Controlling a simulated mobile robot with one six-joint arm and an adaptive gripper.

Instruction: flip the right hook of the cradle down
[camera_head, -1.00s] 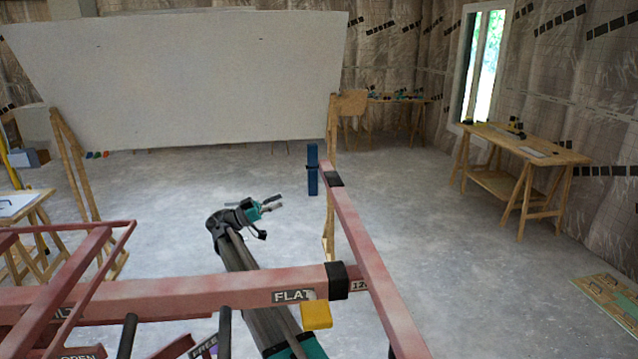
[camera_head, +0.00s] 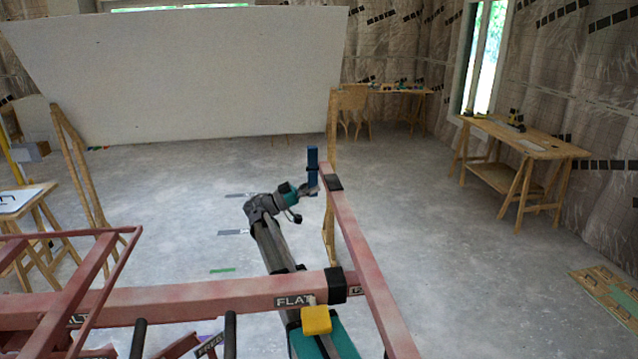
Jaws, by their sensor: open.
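The right hook (camera_head: 313,168) of the cradle is a blue upright piece at the far end of the red right arm (camera_head: 356,225). It stands up above the arm's tip, with a dark band around it. My gripper (camera_head: 312,188) is open, just left of the hook's lower part. Its fingertips overlap the hook's lower edge in the picture; I cannot tell whether they touch it. The cradle's red crossbar (camera_head: 190,300) carries a "FLAT" label and a yellow block (camera_head: 316,320).
A large white panel (camera_head: 190,75) leans on wooden stands behind the cradle. A wooden workbench (camera_head: 520,150) stands at the right, another table (camera_head: 25,200) at the left. The concrete floor around my arm is mostly clear. Red cradle bars fill the lower left.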

